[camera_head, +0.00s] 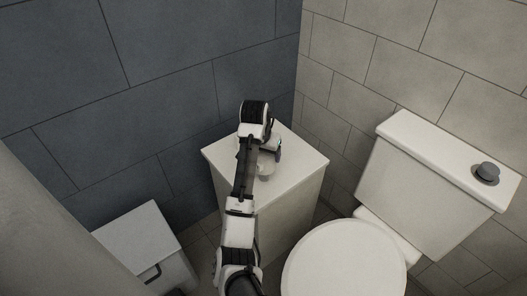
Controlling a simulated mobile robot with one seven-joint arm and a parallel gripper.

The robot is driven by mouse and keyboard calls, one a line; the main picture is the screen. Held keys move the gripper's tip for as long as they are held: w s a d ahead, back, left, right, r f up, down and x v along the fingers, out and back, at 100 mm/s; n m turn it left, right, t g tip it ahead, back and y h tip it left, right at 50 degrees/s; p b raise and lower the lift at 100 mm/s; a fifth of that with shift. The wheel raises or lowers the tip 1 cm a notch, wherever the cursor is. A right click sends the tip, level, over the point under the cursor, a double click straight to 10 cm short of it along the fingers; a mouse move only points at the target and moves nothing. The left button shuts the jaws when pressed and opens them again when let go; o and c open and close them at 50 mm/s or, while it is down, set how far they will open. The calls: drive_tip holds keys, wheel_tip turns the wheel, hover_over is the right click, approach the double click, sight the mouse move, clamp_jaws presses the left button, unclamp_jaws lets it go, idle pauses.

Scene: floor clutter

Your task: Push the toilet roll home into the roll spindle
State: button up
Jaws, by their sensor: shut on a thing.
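My gripper (274,147) is over the top of a white cabinet (306,160) in the corner, small and partly hidden by my own arm's end. A pale round thing (266,171) shows just below it, beside my arm. It looks like the toilet roll or part of its spindle, but I cannot tell which. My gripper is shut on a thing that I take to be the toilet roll. The fingertips and the contact are too small to make out. A small dark purplish patch shows at the gripper's right side. I cannot make out the spindle separately, nor how roll and spindle meet.
A white toilet with its lid (345,262) and cistern (430,165) stands to the right of the cabinet. A white bin-like box (138,240) with a dark handle is at the lower left. Dark blue and beige tiled walls close off the back.

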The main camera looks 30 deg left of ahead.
drive_tip(key=shift+f+b, duration=1.15)
drive_tip(key=shift+f, duration=2.15)
drive_tip(key=o, duration=1.1)
drive_tip(key=shift+o, duration=0.2)
drive_tip(key=p+v, duration=0.5)
drive_tip(key=v, duration=0.9)
